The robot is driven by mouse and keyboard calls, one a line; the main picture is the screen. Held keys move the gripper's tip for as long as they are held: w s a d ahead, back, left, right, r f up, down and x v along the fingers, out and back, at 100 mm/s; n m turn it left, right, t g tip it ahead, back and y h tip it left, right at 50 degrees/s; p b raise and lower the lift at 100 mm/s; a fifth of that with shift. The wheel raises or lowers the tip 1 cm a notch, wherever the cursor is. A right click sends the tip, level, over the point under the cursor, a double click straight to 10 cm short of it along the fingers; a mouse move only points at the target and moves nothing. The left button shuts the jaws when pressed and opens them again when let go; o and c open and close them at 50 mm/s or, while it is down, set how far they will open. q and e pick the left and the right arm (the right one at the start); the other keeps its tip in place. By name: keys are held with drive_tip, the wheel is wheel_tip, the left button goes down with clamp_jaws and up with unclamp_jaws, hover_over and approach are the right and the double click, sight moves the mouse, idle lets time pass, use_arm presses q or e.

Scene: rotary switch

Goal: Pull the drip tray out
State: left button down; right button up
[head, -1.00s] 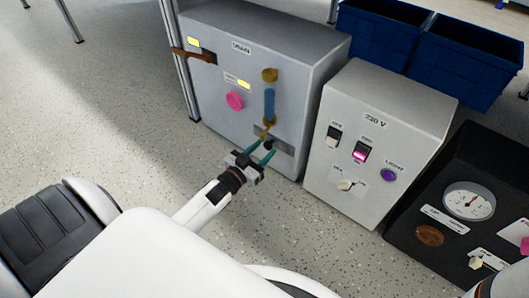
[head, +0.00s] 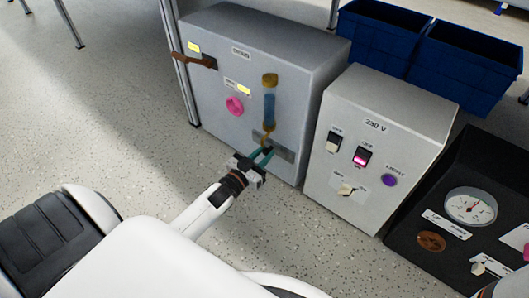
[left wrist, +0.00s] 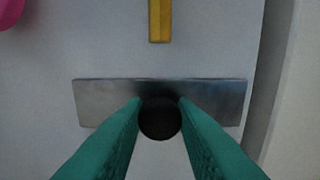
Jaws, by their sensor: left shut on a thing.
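The drip tray shows as a flat metal front plate (left wrist: 95,100) low on the grey cabinet, in the left wrist view. In the head view its plate (head: 285,154) is partly covered by my fingers. A round black knob (left wrist: 160,120) stands out from the middle of the plate. My left gripper (left wrist: 160,115) has its two green fingers shut on this knob, one on each side. In the head view the left gripper (head: 265,153) reaches the cabinet from the lower left. The plate looks flush with the cabinet face. My right gripper is not in view.
The grey cabinet (head: 215,85) carries a pink knob (head: 235,105), a blue sight tube (head: 269,105) above the tray and a brown lever (head: 195,60). A 230 V box (head: 345,110) stands close on the right. Open floor (head: 110,130) lies to the left.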

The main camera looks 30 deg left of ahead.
use_arm(q)
drive_tip(key=s+p, duration=0.4)
drive_tip(key=s, duration=0.4)
drive_tip(key=shift+s+a, duration=0.3)
drive_tip(key=c, duration=1.2)
unclamp_jaws()
drive_tip(key=shift+p, duration=0.3)
